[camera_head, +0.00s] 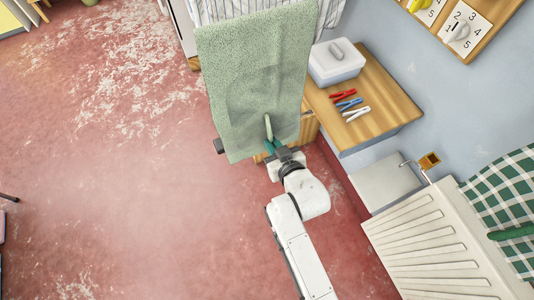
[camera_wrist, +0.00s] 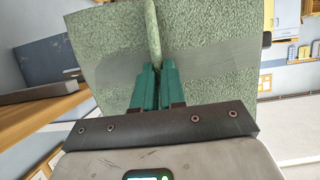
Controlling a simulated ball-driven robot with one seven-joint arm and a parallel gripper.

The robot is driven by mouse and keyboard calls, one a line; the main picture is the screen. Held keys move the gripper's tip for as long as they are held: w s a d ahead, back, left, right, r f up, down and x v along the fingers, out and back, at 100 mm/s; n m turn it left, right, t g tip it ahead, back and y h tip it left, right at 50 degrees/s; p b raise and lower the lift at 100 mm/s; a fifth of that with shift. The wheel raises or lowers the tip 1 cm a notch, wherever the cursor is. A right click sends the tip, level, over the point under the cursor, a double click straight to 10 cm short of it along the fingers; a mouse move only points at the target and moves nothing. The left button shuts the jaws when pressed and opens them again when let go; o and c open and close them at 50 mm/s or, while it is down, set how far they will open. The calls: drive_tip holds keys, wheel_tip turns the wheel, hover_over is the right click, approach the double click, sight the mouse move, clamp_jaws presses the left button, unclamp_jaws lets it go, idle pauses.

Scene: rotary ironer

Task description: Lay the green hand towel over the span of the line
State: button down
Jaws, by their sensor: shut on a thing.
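The green hand towel (camera_head: 245,75) hangs spread out as a broad speckled sheet in the head view, and it fills the middle of the wrist view (camera_wrist: 210,60). My gripper (camera_head: 270,142) is at the towel's lower right part in the head view. Its two teal fingers (camera_wrist: 156,72) are shut on a pinched fold of the towel, which stands up between them as a narrow ridge. I cannot make out the line; the towel may hide it. Whether the towel rests on anything is not clear.
A wooden shelf (camera_head: 385,115) on the right holds a white lidded box (camera_head: 336,60) and red, blue and white pegs (camera_head: 349,104). A dark knob (camera_head: 219,146) shows beside the towel's left edge. A white radiator (camera_head: 435,245) stands lower right.

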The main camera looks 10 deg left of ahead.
drive_tip(key=shift+d+r+p, duration=0.1)
drive_tip(key=shift+r+p, duration=3.6)
drive_tip(key=shift+r, duration=0.95)
drive_tip(key=p, duration=0.3)
approach(267, 119)
drive_tip(key=s+d+f, duration=0.2)
drive_tip(key=shift+s, duration=0.35)
drive_tip(key=shift+s, duration=0.15)
